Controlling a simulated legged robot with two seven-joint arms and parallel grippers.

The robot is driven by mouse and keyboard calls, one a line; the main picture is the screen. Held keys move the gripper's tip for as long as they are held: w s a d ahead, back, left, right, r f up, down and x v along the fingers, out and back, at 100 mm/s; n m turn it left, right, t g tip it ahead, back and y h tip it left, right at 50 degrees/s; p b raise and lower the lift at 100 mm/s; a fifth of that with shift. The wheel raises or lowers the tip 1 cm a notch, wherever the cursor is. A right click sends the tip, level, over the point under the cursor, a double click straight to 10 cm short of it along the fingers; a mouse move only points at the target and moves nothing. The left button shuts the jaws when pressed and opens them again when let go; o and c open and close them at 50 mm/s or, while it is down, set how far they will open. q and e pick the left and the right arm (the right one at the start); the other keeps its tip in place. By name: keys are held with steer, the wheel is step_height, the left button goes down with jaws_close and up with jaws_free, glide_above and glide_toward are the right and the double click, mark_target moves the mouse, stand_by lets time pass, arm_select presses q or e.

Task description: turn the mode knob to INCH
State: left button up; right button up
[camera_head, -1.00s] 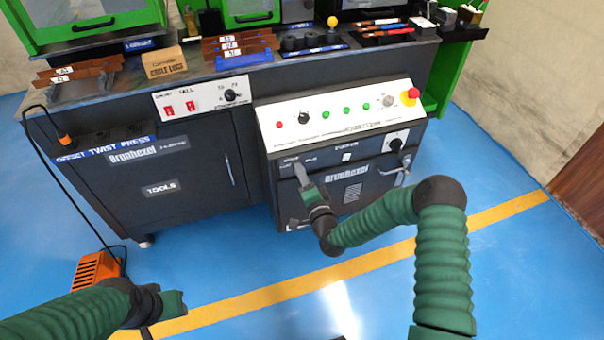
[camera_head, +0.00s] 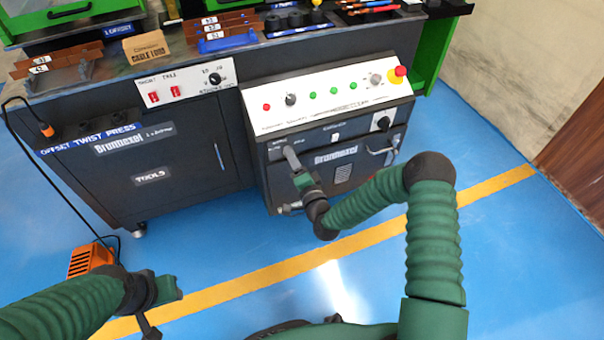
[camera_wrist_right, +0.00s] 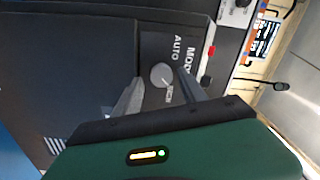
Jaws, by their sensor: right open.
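The mode knob (camera_wrist_right: 162,75), a round light grey knob on a dark panel, shows in the right wrist view. The labels AUTO, MODE and a partly covered third word are printed around it. My right gripper (camera_wrist_right: 158,90) is open, its two fingers on either side of the knob. I cannot tell whether they touch it, nor clearly which way the knob points. In the head view my right gripper (camera_head: 290,153) is at the left of the front panel's lower face and hides the knob. My left gripper (camera_head: 166,289) is low at the left, away from the machine; its fingers are unclear.
The sloped white control panel (camera_head: 330,108), with coloured buttons and a red emergency stop (camera_head: 399,72), is above the knob. A door handle (camera_head: 383,150) sticks out to the right. An orange box (camera_head: 91,260) stands on the floor at left. Open blue floor lies in front.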

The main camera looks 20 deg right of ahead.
steer(key=s+p, duration=0.4)
steer(key=s, duration=1.1)
steer(key=shift+s+d, duration=0.25)
steer(key=shift+s, duration=0.15)
steer(key=shift+w, duration=0.1)
